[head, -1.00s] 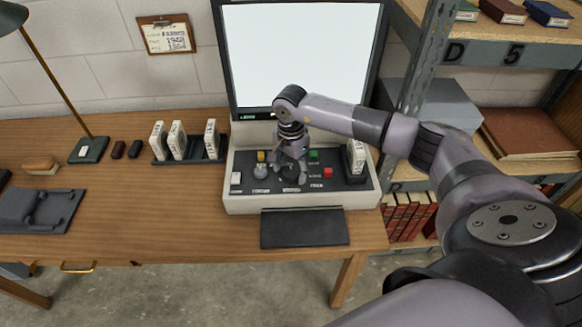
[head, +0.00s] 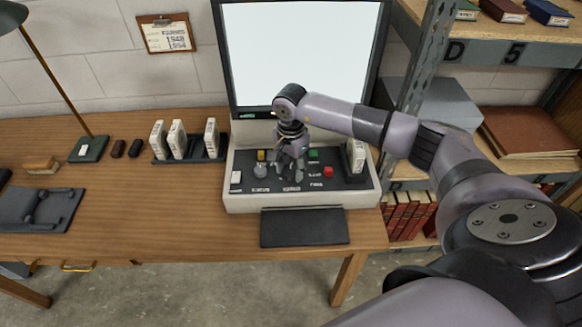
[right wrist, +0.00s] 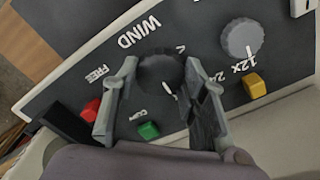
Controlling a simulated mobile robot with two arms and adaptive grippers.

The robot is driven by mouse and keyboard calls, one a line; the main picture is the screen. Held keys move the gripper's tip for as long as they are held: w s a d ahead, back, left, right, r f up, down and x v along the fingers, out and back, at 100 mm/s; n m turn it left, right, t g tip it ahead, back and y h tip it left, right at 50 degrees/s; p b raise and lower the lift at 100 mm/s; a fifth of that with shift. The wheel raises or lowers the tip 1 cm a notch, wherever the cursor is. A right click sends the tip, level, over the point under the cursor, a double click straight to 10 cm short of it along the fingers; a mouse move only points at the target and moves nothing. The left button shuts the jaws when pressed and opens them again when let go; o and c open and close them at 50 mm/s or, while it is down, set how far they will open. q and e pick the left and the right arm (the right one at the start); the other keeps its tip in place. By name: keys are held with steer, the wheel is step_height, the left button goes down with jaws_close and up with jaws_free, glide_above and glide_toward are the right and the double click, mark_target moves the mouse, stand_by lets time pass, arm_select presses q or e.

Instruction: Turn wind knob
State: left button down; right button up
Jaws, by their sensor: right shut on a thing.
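The wind knob (right wrist: 160,72) is a round black knob with a white pointer mark, beside the white WIND label on the dark panel. My right gripper (right wrist: 161,80) is shut on it, one finger on each side. In the head view, my right gripper (head: 291,160) reaches down onto the control panel (head: 245,204) below the large screen, and its fingers mostly hide the knob. My left gripper is not in view.
Near the knob are a green button (right wrist: 149,130), a yellow button (right wrist: 254,85), a red button (right wrist: 90,110) and a grey knob (right wrist: 242,38). A boxed reel (head: 355,155) stands at the panel's right. A rack (head: 186,158) of similar boxes stands left. Metal shelving (head: 427,80) is close right.

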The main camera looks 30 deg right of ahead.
steer(key=m+b, duration=0.2)
steer(key=m, duration=0.1)
steer(key=shift+f, duration=0.1)
steer(key=m+b, duration=0.2)
steer(key=m, duration=0.3)
steer(key=m+b, duration=0.1)
steer(key=m, duration=0.3)
steer(key=m+b, duration=0.1)
steer(key=m, duration=0.4)
steer(key=shift+m, duration=0.3)
stand_by(0.3)
steer(key=o, duration=1.2)
steer(key=shift+c, duration=0.2)
